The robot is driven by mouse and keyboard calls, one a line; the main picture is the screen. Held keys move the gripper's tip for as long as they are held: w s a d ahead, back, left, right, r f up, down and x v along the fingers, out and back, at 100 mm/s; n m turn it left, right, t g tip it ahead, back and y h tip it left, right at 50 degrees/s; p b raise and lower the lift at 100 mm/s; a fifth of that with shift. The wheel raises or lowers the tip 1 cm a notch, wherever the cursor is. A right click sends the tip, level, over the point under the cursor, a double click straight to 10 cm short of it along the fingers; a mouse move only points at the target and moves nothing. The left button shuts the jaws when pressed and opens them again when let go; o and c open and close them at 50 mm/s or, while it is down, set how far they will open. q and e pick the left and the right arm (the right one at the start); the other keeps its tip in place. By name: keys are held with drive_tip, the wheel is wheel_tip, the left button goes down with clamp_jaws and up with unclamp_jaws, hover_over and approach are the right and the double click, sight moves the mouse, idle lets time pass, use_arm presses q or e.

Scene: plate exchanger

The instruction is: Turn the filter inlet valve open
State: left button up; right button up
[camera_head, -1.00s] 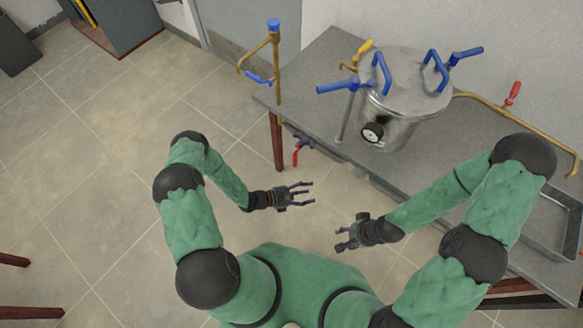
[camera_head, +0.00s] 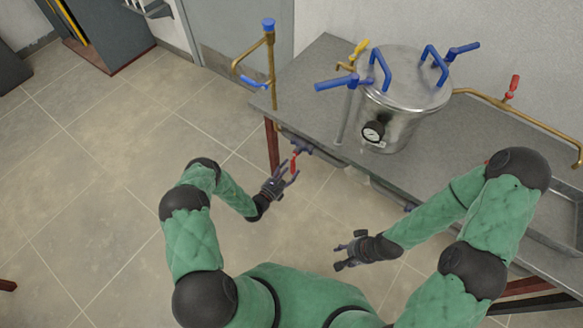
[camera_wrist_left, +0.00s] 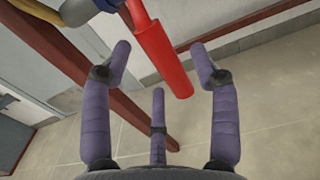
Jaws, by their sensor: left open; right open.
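A valve with a red lever handle (camera_head: 294,163) hangs below the front left corner of the metal table; no label shows that it is the filter inlet valve. My left gripper (camera_head: 288,180) is open just below it. In the left wrist view the red handle (camera_wrist_left: 162,55) reaches down between the spread fingers, and I cannot tell whether they touch it. The steel filter vessel (camera_head: 402,95) with blue handles and a gauge stands on the table. My right gripper (camera_head: 342,256) is open and empty in front of the table.
A brass pipe (camera_head: 271,70) with blue handles rises at the table's left end. A yellow-handled valve (camera_head: 360,47) is behind the vessel. Another red-handled valve (camera_head: 512,87) sits on the right pipe. A metal tray (camera_head: 560,235) lies at right.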

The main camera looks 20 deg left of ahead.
use_arm(q)
drive_tip(key=shift+b+x, duration=0.3)
drive_tip(key=shift+x, duration=1.05)
drive_tip(key=shift+c, duration=0.3)
